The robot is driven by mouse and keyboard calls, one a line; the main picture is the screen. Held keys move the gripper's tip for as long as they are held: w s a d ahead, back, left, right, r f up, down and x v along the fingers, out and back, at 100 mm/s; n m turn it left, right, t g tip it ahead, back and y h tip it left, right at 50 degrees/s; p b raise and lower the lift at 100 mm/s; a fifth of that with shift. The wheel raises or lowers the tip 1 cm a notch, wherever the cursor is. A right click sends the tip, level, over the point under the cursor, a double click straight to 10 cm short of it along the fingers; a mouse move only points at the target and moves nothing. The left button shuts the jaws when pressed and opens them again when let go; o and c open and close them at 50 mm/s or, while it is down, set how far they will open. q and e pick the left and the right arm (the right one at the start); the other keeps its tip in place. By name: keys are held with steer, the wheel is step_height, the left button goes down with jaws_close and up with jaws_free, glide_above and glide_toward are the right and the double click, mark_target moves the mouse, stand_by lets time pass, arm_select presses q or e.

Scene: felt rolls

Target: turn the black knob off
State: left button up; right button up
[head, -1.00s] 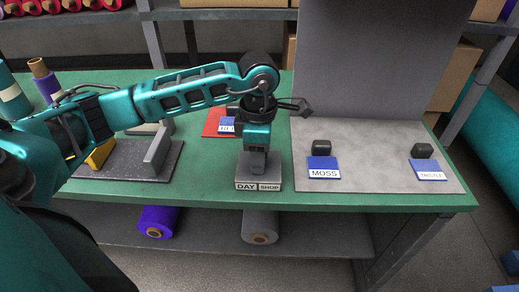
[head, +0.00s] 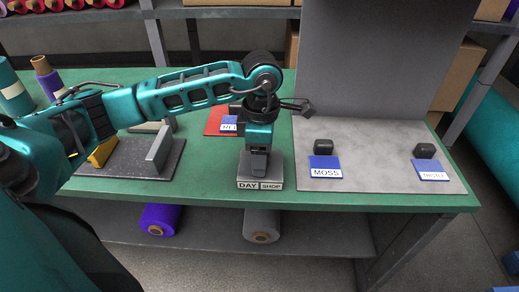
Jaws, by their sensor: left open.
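My left gripper (head: 258,163) points down at a grey block (head: 272,172) labelled DAY and SHOP at the front edge of the green bench. The gripper is open, but its fingers are partly hidden by its own body. No black knob shows clearly on this block; the gripper covers most of its top, and I cannot tell whether it touches anything there. Two small dark blocks stand on the grey board to the right, one (head: 323,146) behind a blue MOSS label (head: 325,170), the other (head: 425,151) behind another blue label (head: 432,170). My right gripper is not in view.
The green bench (head: 210,180) has free room left of the labelled block. A dark grey tray (head: 120,163) with an upright plate lies at left. A red piece (head: 213,122) lies behind the gripper. A tall grey panel (head: 380,60) rises behind the board.

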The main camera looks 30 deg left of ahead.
arm_select(q)
steer(key=shift+r+p, duration=1.45)
steer(key=shift+r, duration=1.05)
